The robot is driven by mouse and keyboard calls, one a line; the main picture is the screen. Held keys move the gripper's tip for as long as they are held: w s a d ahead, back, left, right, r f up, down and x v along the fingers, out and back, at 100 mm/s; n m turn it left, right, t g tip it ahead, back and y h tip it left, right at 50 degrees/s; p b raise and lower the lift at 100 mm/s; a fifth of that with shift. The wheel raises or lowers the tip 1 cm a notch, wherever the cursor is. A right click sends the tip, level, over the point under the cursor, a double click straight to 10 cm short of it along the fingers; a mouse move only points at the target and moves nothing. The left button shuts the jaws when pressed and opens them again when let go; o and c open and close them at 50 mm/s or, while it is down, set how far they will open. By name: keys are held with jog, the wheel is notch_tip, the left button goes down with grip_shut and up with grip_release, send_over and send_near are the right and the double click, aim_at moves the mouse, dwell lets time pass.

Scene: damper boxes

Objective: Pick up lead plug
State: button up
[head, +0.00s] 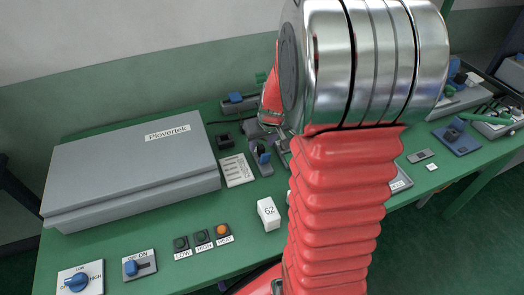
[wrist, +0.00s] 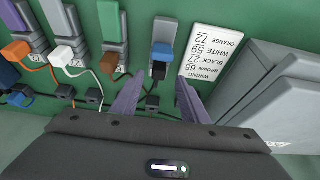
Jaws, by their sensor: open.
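Several coloured plugs show in the wrist view: an orange-brown plug (wrist: 17,50), a white plug (wrist: 62,54) and a brown plug (wrist: 109,63), with leads trailing from the orange-brown and white ones. Which of them is the lead plug I cannot tell. My gripper (wrist: 159,82) is open, with purple-grey fingers pointing down at the bench. A blue-topped part (wrist: 162,54) on a grey damper box stands just beyond the gap between the fingertips. Nothing shows held. In the head view my arm hides most of the gripper; a blue part (head: 263,153) shows left of it.
A wiring card (wrist: 211,52) lies right of the fingers, and a big grey case (wrist: 285,85) is beyond it. The case (head: 135,165) fills the bench's left in the head view.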

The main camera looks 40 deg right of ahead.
aim_at(261, 147)
jog(key=shift+x, duration=2)
jog(key=shift+s+d, duration=0.1)
jog(key=shift+d, duration=0.05)
jog(key=shift+c, duration=0.2)
grip_shut()
